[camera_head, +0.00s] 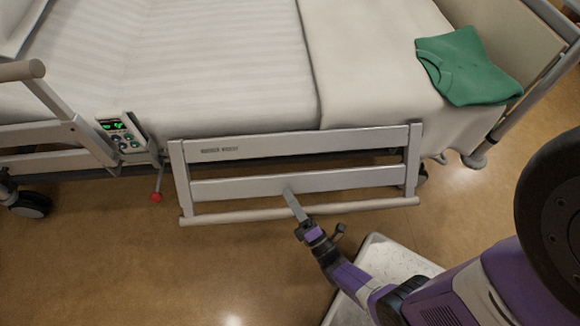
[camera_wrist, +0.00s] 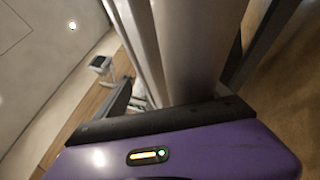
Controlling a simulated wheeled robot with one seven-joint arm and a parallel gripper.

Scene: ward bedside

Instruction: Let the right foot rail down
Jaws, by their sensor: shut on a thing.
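The right foot rail (camera_head: 300,143) is a pale grey frame with flat slats and a beige round tube (camera_head: 245,215). It hangs at the bed's near side, swung outward and down, with the tube as its lowest, outermost edge. My gripper (camera_head: 294,205) is at the middle of the tube, shut on it, its fingers reaching past it toward the lower slat. In the wrist view the beige tube (camera_wrist: 192,45) runs up from my purple gripper body, close against it. The fingertips and the exact contact are hidden there. A red-knobbed lever (camera_head: 156,197) shows left of the rail.
The head-end rail (camera_head: 60,130) stands at the left, with a control panel (camera_head: 122,132) beside it. A green garment (camera_head: 467,66) lies on the blanket at the foot end. A bed wheel (camera_head: 30,205) is at the lower left.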

